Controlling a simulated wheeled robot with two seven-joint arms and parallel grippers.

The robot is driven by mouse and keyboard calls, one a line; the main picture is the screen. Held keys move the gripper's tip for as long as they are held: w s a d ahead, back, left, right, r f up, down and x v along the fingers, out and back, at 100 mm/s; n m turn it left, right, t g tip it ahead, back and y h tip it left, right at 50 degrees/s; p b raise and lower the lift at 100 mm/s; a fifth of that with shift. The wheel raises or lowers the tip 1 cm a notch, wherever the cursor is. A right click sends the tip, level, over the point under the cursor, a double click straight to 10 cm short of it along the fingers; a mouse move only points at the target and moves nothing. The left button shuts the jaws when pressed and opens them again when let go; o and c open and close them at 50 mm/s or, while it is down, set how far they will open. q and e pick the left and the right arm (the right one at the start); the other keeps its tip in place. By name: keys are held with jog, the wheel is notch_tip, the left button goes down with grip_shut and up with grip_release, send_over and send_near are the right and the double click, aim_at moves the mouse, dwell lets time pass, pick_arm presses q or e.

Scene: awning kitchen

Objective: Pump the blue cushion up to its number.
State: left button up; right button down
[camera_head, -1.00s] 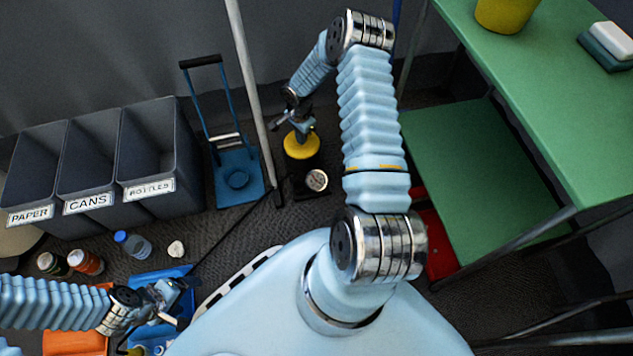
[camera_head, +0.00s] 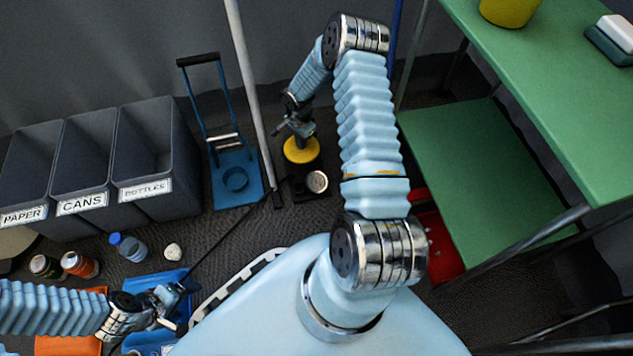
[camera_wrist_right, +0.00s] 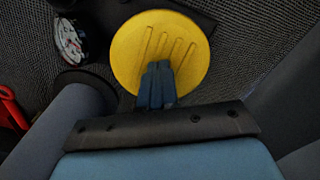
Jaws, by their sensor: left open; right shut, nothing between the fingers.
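The blue cushion (camera_head: 162,284) lies on the floor at the lower left, partly hidden by my left gripper (camera_head: 178,304), which is open over it. Any number on it is not readable. The pump's round yellow pad (camera_head: 301,149) stands on a dark base with a round gauge (camera_head: 317,181) beside it. My right gripper (camera_head: 299,131) is shut and empty over the pad. The right wrist view shows its closed fingertips (camera_wrist_right: 157,82) over the edge of the yellow pad (camera_wrist_right: 150,40), contact unclear. The gauge (camera_wrist_right: 70,40) is there too, its reading too small to tell.
A dark hose (camera_head: 220,240) runs between pump and cushion. Bins (camera_head: 140,150) for paper, cans and bottles stand left, near a blue trolley (camera_head: 237,185). A bottle (camera_head: 130,247), cans (camera_head: 80,264) and an orange item (camera_head: 68,345) lie lower left. A green table (camera_head: 560,100) stands right.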

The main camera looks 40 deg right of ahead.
notch_tip(320, 180, up, 7)
jog(key=p, duration=0.3)
jog(key=shift+r+p, duration=0.2)
jog(key=shift+p, duration=0.2)
dwell(1.1)
notch_tip(320, 180, up, 4)
jog(key=n, duration=1.8)
notch_tip(320, 180, down, 6)
jog(key=b, duration=0.3)
dwell(1.0)
